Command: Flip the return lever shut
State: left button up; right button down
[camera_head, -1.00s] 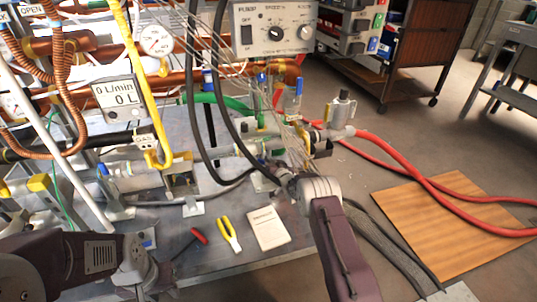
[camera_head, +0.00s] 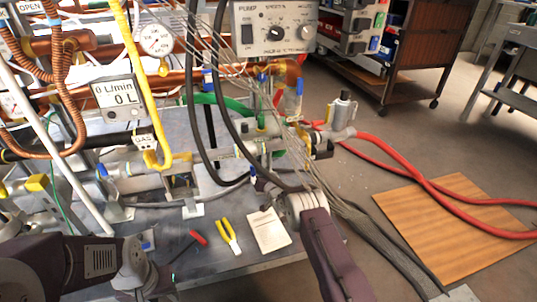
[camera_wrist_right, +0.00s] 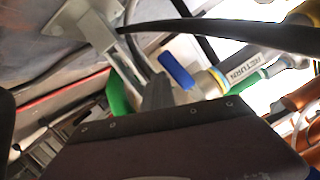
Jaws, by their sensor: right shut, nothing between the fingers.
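In the right wrist view a blue lever (camera_wrist_right: 176,70) sits beside a pipe with a RETURN label (camera_wrist_right: 240,74). My right gripper (camera_wrist_right: 160,92) is shut and empty, its tips just below and left of the blue lever; I cannot tell if they touch. In the head view my right gripper (camera_head: 260,180) is by the pipe fittings, partly hidden by a black hose and its own wrist; the return lever is hard to make out there. My left arm comes in at the lower left, but its fingers do not show.
Black hoses (camera_head: 236,130) and a bundle of thin wires (camera_head: 300,130) hang around my right gripper. Yellow pliers (camera_head: 229,236), a red-handled tool (camera_head: 198,238) and a paper card (camera_head: 268,230) lie on the grey bench. Red hoses (camera_head: 400,160) run right over a wooden board (camera_head: 440,215).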

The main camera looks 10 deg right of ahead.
pick_arm(q)
jog(key=shift+f, duration=0.1)
pick_arm(e)
jog(key=shift+a+f, duration=0.25)
jog(key=shift+a, duration=0.25)
dwell(0.3)
